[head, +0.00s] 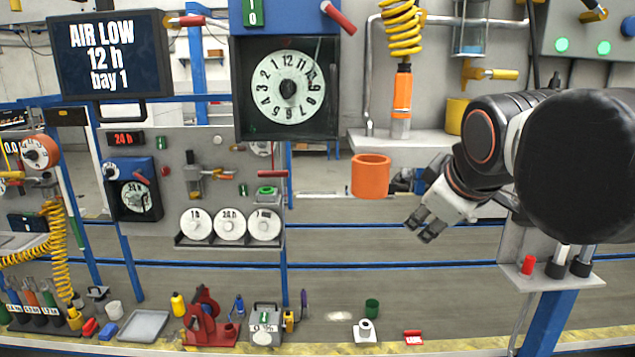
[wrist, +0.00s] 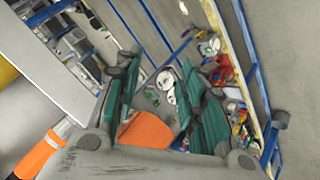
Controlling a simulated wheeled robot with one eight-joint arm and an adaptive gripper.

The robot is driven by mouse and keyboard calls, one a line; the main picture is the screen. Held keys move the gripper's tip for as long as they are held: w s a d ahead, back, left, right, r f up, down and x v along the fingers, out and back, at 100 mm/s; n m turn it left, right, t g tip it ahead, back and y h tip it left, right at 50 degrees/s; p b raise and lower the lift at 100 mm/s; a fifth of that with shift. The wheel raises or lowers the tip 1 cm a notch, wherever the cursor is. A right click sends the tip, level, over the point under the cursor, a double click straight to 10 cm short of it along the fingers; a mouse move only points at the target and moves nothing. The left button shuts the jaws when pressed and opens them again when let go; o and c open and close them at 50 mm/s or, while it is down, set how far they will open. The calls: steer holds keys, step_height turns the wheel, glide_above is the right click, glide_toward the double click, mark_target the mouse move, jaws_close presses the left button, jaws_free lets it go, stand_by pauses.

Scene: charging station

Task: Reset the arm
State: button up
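My arm reaches in from the right in the head view. My gripper (head: 424,228) hangs in front of the station, fingers pointing down and left. In the wrist view, its two green-padded fingers (wrist: 163,105) stand apart with nothing gripped between them. An orange cup (head: 370,176) is at the edge of the grey shelf, left of my gripper and apart from it in the head view. An orange shape, likely that cup (wrist: 148,132), shows past the palm in the wrist view. My forearm hides part of the station on the right.
An orange air tool (head: 402,95) hangs from a yellow coil above the shelf (head: 430,142). A yellow cup (head: 456,115) stands behind my arm. A side shelf (head: 548,277) with a red cap is below my arm. Blue rails cross the middle; small items line the bottom ledge.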

steer(key=s+f+m+b, duration=0.3)
steer(key=s+f+b, duration=0.1)
steer(key=f, duration=0.9)
steer(key=s+d+f+m+g+b, duration=0.1)
steer(key=s+f+m+b, duration=0.2)
steer(key=f, duration=1)
steer(key=s+f+m+g+b, duration=0.1)
steer(key=s+f+m+b, duration=0.1)
steer(key=s+f+b, duration=0.4)
step_height(320, 180, down, 8)
steer(key=b, duration=0.3)
steer(key=shift+s+d+r+m, duration=0.15)
steer(key=shift+s+d+m, duration=0.15)
steer(key=shift+m, duration=0.1)
